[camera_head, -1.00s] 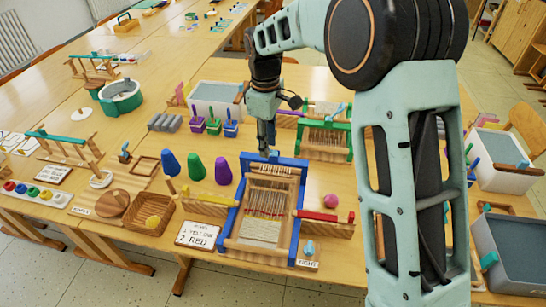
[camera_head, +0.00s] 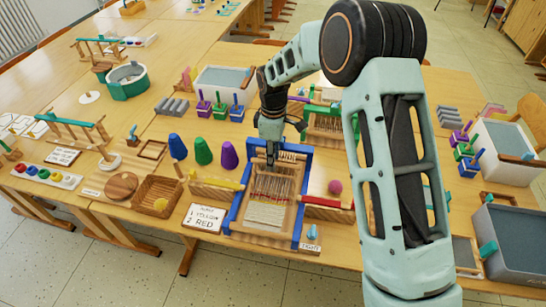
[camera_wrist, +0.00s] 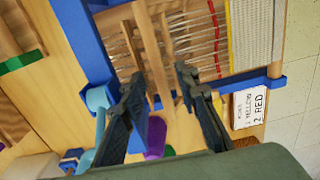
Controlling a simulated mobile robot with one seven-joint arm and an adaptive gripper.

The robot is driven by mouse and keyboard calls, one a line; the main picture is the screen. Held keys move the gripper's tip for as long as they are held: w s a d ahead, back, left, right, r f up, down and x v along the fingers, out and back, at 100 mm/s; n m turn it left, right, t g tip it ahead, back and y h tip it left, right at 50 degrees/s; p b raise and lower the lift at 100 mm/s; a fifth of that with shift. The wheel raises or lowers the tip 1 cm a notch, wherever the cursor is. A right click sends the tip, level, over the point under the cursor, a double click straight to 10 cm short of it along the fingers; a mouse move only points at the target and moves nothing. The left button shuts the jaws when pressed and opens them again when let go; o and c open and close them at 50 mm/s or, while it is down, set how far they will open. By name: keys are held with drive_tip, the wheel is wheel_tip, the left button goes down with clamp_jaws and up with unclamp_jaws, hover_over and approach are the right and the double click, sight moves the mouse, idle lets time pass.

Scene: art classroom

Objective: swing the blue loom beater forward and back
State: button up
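The blue loom (camera_head: 231,213) stands in the middle of the table, with a blue frame, wooden crossbars and red and pale threads. The wooden bars (camera_head: 290,157) at its far end look like the beater, though I cannot tell which bar it is. My gripper (camera_head: 271,160) points down over this far end and hides part of it. In the wrist view my gripper (camera_wrist: 157,82) is open, its two fingers apart. Wooden bars (camera_wrist: 147,45) of the loom show beyond and between the fingertips. I cannot tell whether the fingers touch them. The blue frame (camera_wrist: 82,40) shows to the left.
A yellow bar (camera_head: 217,184) lies left of the loom and a red bar (camera_head: 325,203) right. A pink ball (camera_head: 335,187), several cones (camera_head: 203,151) and a green loom (camera_head: 325,125) stand close. The card (camera_head: 203,217) lies at front left.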

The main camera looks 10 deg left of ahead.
drive_tip(key=shift+f, duration=0.1)
clamp_jaws()
drive_tip(key=shift+b, duration=0.3)
